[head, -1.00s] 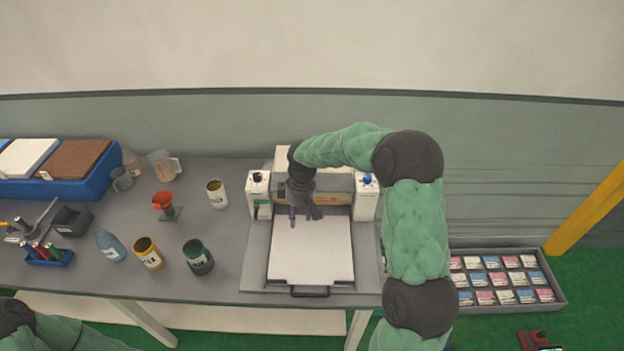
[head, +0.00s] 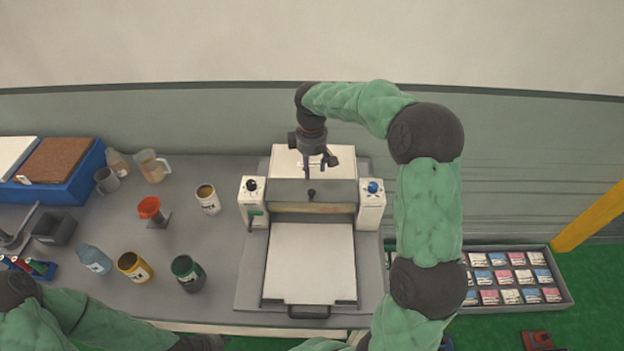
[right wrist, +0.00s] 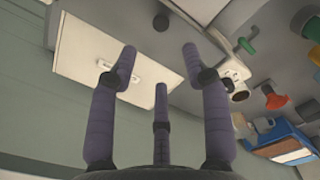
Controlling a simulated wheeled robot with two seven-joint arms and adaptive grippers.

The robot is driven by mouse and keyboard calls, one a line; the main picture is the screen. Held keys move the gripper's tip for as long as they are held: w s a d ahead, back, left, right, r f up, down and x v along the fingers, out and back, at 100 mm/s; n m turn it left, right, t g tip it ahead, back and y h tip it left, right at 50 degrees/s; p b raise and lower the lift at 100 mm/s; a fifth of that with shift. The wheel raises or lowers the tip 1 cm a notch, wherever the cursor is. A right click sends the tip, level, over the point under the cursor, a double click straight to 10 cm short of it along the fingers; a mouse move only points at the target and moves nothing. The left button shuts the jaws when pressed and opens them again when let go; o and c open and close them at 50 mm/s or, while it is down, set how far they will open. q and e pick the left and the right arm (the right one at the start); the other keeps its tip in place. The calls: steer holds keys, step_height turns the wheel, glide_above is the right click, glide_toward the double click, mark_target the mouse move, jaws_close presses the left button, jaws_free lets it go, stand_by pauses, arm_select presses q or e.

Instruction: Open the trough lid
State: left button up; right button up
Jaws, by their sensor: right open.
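A machine with a flat white bed (head: 310,262) stands at the table's right end. Between its two white posts lies a dark grey cover (head: 285,192) with a black knob (head: 311,193), which I take as the trough lid. The knob also shows in the right wrist view (right wrist: 161,22). Behind it is a white panel (head: 287,165) with a small handle, also in the right wrist view (right wrist: 80,60). My right gripper (head: 320,167) is open and empty, its fingers over this panel, apart from the knob. My left gripper is out of view; its arm shows at the bottom left.
Left of the machine stand a green jar (head: 187,273), a yellow jar (head: 134,267), a white jar (head: 208,199) and an orange funnel (head: 150,208). A blue crate (head: 80,183) is at far left. A tray of small packets (head: 568,292) lies at right.

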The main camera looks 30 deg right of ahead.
mark_target(312, 192)
step_height(312, 192, down, 11)
steer(key=shift+s+a+r, duration=0.1)
steer(key=shift+r, duration=0.05)
stand_by(0.4)
jaws_close()
